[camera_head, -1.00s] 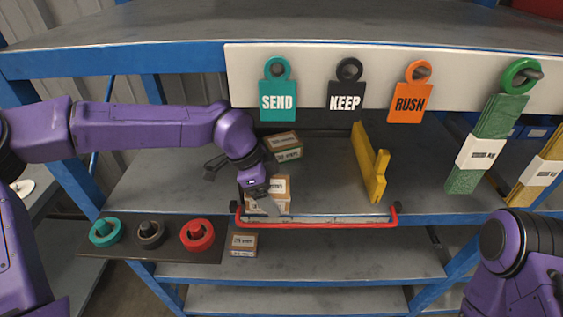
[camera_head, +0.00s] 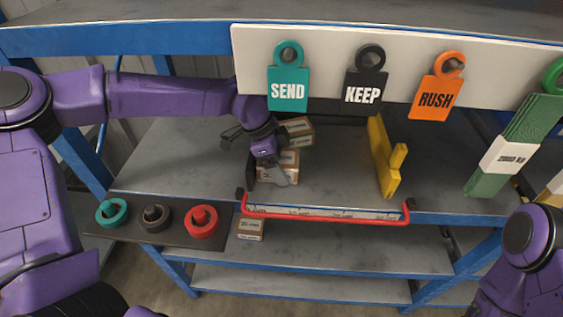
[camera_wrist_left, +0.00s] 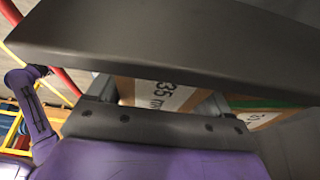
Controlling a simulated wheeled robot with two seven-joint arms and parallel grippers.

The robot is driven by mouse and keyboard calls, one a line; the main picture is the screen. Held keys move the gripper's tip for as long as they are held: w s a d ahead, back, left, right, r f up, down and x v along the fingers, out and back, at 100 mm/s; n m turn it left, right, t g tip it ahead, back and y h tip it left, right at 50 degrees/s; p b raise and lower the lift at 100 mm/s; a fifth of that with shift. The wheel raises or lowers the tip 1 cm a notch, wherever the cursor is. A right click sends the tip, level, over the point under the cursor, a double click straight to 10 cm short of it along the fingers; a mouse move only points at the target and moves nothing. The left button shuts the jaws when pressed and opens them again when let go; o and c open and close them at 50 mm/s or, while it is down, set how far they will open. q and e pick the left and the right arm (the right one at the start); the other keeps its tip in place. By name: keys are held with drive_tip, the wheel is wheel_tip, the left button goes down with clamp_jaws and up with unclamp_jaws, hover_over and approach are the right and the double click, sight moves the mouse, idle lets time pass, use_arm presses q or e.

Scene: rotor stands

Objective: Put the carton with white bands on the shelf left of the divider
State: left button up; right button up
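The carton with white bands (camera_head: 289,158) is brown cardboard and is at the left part of the shelf deck (camera_head: 190,160), behind the red rail. My left gripper (camera_head: 266,177) has one finger at the carton's left and one across its front, and looks shut on it. In the left wrist view the carton (camera_wrist_left: 160,95) shows a white band marked "35" between the finger parts. Its underside is hidden, so I cannot tell if it touches the deck. The yellow divider (camera_head: 381,155) stands to its right. My right gripper is out of view.
A carton with a green band (camera_head: 299,133) stands close behind. A red rail (camera_head: 325,217) runs along the shelf front. Another carton (camera_head: 250,229) is on the lower shelf. SEND (camera_head: 288,90), KEEP (camera_head: 363,94) and RUSH (camera_head: 436,99) tags hang above. Deck between carton and divider is clear.

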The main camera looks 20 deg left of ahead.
use_arm(q)
drive_tip(key=shift+o, duration=1.4)
drive_tip(key=shift+w+f, duration=0.2)
drive_tip(key=shift+s, duration=0.15)
drive_tip(key=shift+r, duration=0.15)
drive_tip(key=v, duration=0.7)
drive_tip(key=shift+r+b, duration=0.4)
